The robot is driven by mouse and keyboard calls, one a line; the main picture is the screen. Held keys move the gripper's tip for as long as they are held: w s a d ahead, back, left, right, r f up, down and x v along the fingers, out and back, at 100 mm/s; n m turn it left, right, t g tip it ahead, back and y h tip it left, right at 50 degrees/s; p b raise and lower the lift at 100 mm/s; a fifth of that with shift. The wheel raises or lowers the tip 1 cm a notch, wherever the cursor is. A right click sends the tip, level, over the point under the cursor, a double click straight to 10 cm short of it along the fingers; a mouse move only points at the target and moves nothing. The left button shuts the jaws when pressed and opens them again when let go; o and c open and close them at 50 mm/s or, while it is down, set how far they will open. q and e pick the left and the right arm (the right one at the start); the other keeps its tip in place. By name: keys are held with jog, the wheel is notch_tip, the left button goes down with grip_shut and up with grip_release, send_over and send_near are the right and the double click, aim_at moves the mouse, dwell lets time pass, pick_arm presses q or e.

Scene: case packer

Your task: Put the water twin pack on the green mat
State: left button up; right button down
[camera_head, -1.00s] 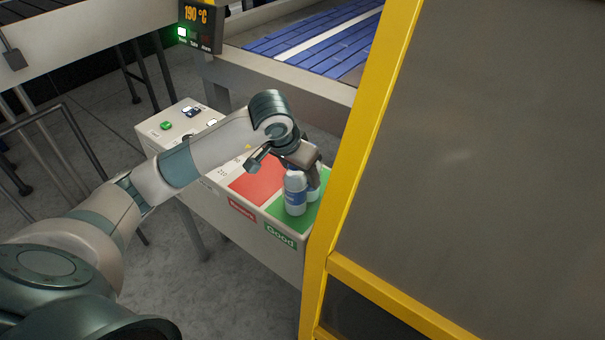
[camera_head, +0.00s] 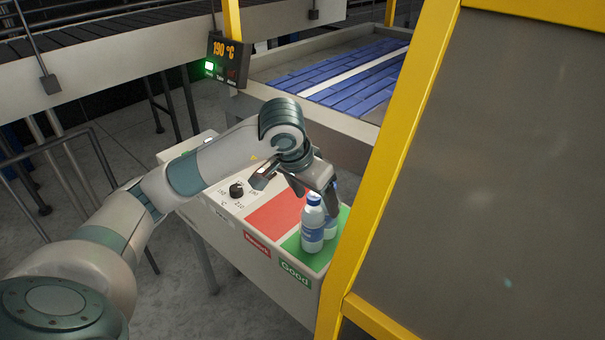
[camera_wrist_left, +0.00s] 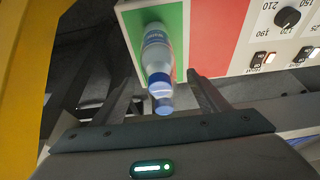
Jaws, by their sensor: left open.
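The rear bottle is partly hidden by the front one. My left gripper (camera_head: 297,184) is open just above and behind the bottle caps. In the left wrist view, the open fingers of my left gripper (camera_wrist_left: 160,88) show on either side of the water twin pack (camera_wrist_left: 157,58), where one bottle is clearly seen over the green mat (camera_wrist_left: 128,27). My right gripper is not in view.
A yellow frame post (camera_head: 385,180) rises close to the right of the mat. A conveyor with blue slats (camera_head: 350,80) lies behind.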

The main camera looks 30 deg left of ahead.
pick_arm(q)
jog(key=b+v, duration=0.2)
jog(key=v, duration=0.9)
jog(key=shift+r, duration=0.3)
jog(key=p+v, duration=0.4)
jog(key=v, duration=0.3)
jog(key=shift+r, duration=0.35)
jog(key=shift+s, duration=0.15)
dwell(0.5)
jog(key=w+p+v, duration=0.1)
jog(key=p+v, duration=0.6)
jog(key=v, duration=0.3)
jog(key=shift+r, duration=0.4)
